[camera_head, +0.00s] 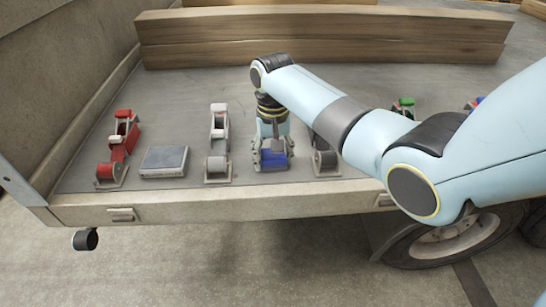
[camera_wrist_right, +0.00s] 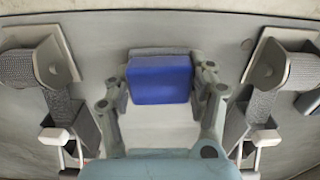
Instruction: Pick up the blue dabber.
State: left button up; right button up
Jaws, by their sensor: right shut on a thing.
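The blue dabber (camera_head: 274,158) is a small blue block near the front edge of the trailer bed. It also shows in the wrist view (camera_wrist_right: 160,79), between the two fingers. My right gripper (camera_head: 269,153) points down over it and is shut on it, with a finger on each side. I cannot tell whether the dabber touches the bed. My left gripper is not in view.
Ratchet straps stand in a row on the trailer bed (camera_head: 90,180): a red one (camera_head: 122,140), a grey-white one (camera_head: 218,140) and a dark one (camera_head: 325,160) close to my right gripper. A flat grey box (camera_head: 164,161) lies between the first two. Wooden beams (camera_head: 320,35) lie behind.

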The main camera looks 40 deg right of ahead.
jog(key=shift+r, duration=0.6)
notch_tip(320, 180, up, 3)
jog(key=shift+w+p, duration=0.1)
jog(key=shift+p, duration=0.55)
jog(key=s+d+r, duration=0.2)
jog(key=d+r, duration=0.1)
jog(key=d, duration=0.2)
jog(key=s+d+r+p, duration=0.1)
jog(key=s+d+r, duration=0.1)
jog(key=d, duration=0.4)
jog(key=shift+r, duration=0.85)
jog(key=shift+s, duration=0.1)
jog(key=o, duration=0.7)
jog(key=c, duration=0.5)
